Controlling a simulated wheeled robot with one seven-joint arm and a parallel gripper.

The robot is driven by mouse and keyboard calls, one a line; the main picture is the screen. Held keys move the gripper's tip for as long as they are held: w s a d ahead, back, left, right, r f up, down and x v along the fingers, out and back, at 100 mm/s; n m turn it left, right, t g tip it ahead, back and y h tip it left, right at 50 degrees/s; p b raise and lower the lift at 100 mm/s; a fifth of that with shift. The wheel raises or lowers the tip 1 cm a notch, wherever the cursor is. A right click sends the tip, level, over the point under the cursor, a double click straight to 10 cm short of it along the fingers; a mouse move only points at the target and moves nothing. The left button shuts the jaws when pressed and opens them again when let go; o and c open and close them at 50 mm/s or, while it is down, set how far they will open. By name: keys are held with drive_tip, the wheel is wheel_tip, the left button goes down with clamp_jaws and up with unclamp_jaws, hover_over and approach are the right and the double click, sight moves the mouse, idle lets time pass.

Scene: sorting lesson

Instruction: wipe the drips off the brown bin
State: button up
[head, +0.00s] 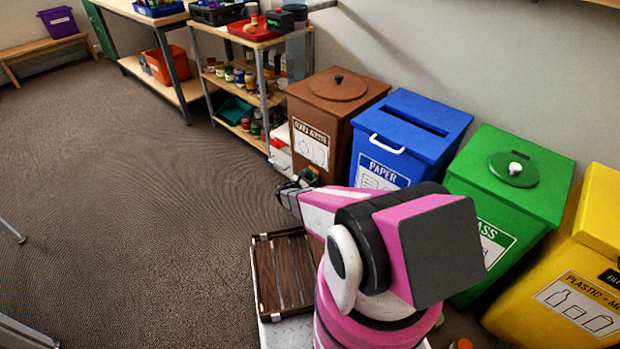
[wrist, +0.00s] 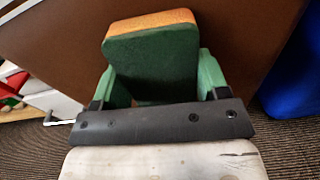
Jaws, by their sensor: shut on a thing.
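The brown bin (head: 320,110) stands left of the blue bin, with a round lid knob on top and a white label on its front. In the wrist view its brown front (wrist: 60,45) fills the background. My gripper (head: 296,187) is low in front of the brown bin. In the wrist view my gripper (wrist: 155,82) is shut on a sponge (wrist: 155,55) with a green body and an orange face. The orange face is toward the bin; I cannot tell whether it touches. No drips are clearly visible; my arm and the sponge hide part of the bin's lower front.
A blue paper bin (head: 405,135), a green glass bin (head: 510,185) and a yellow plastic bin (head: 570,270) stand to the right. A shelf rack (head: 262,98) with jars is at the left. A slatted brown tray (head: 283,275) lies beside my arm.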

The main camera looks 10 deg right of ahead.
sight(304, 167)
drive_tip(key=shift+w+a, duration=0.5)
drive_tip(key=shift+w, duration=0.2)
drive_tip(key=shift+w+a, duration=0.5)
drive_tip(key=shift+w, duration=0.15)
drive_tip(key=shift+w+a, duration=0.45)
drive_tip(key=shift+w, duration=0.3)
drive_tip(key=shift+w+a, duration=0.45)
drive_tip(key=shift+w, duration=0.3)
drive_tip(key=shift+s, duration=0.1)
drive_tip(key=shift+v, duration=2.9)
drive_tip(key=shift+s+a, duration=0.1)
drive_tip(key=shift+a, duration=0.05)
drive_tip(key=v, duration=0.2)
drive_tip(key=shift+s+a, duration=0.2)
drive_tip(key=shift+a, duration=0.1)
